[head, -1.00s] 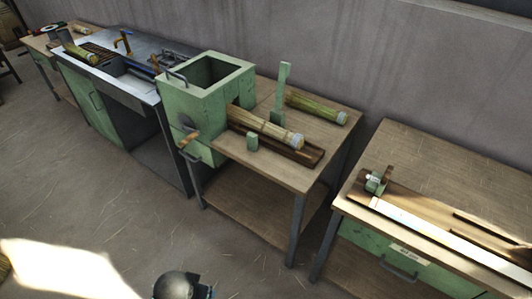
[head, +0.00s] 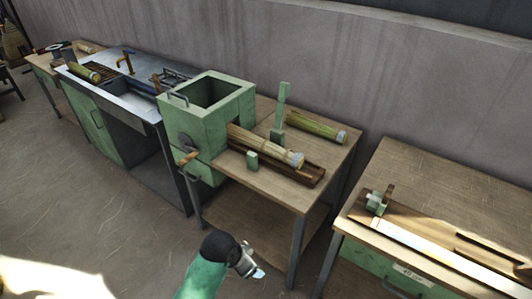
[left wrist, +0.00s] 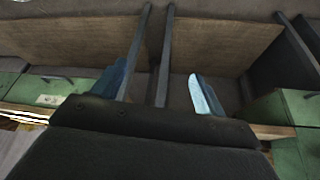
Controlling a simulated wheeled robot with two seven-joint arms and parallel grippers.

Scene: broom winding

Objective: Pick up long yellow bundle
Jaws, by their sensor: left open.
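A long yellow bundle (head: 264,145) with a pale end lies along a dark wooden trough (head: 300,174) on the middle table. Its far-left end goes into or behind the green box machine (head: 208,112). A greener bundle (head: 313,127) lies behind it near the wall. My left gripper (head: 256,266) is low in front of the middle table, below its top and apart from both bundles. In the left wrist view its two blue fingers (left wrist: 155,95) are spread with nothing between them. My right gripper is not in view.
A green post (head: 282,105) stands between the two bundles, and a small green block (head: 252,161) stands in front of the yellow one. A right table (head: 445,165) holds a board and a small clamp. A metal sink bench (head: 140,92) stands left.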

